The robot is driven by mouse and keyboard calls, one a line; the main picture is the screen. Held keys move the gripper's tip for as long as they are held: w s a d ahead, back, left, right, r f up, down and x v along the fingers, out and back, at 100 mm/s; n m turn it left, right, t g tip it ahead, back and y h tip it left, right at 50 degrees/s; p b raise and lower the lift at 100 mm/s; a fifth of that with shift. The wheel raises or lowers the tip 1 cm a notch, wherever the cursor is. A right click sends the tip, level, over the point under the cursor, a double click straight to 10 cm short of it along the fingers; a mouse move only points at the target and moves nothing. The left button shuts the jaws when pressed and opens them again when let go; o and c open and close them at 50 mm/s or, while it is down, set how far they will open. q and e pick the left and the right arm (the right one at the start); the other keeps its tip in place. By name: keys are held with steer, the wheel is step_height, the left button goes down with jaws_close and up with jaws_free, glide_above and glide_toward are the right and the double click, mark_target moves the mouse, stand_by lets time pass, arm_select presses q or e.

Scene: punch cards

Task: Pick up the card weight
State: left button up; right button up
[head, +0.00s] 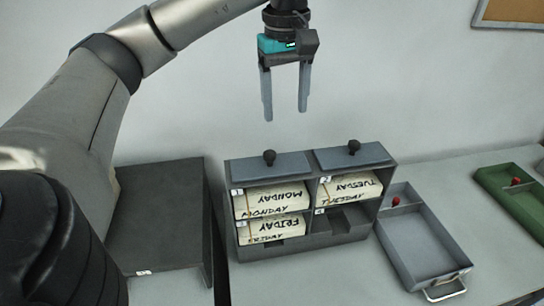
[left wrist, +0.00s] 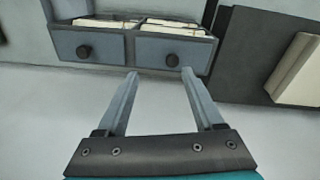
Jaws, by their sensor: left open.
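Two flat grey plates with black knobs, which look like card weights, lie on top of a dark card rack: a left one (head: 285,168) and a right one (head: 335,161). Their knobs also show in the left wrist view, one knob (left wrist: 84,52) at left and another knob (left wrist: 172,60) at right. My left gripper (head: 285,112) points down, open and empty, above the rack and apart from the plates. Its two fingers also show in the left wrist view (left wrist: 160,71). My right gripper is not in view.
The rack (head: 300,249) holds card bundles marked Monday, Tuesday and Friday; its lower right slot looks empty. A grey tray (head: 424,248) with a handle and a green tray (head: 520,203) stand at right. A dark stand (head: 160,215) is at left.

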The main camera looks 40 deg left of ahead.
arm_select(q)
steer(key=a+r, duration=0.1)
steer(key=a, duration=0.1)
steer(key=b, duration=0.2)
glide_above(270, 153)
steer(key=shift+y, duration=0.4)
steer(key=f, duration=0.5)
steer(key=shift+s+d+f, duration=0.2)
steer(key=shift+s+d, duration=0.1)
steer(key=shift+d, duration=0.05)
steer(key=f, duration=0.3)
steer(key=shift+w+a+f+p, duration=0.1)
steer(key=shift+a+f+p, duration=0.1)
steer(key=shift+f+p, duration=0.15)
steer(key=shift+w+a+f+p, duration=0.15)
steer(key=shift+f+p, duration=0.25)
steer(key=shift+f, duration=1.05)
steer(key=shift+w+a+f+p, duration=0.1)
steer(key=shift+f+p, duration=0.25)
steer(key=shift+f, duration=1.1)
jaws_close()
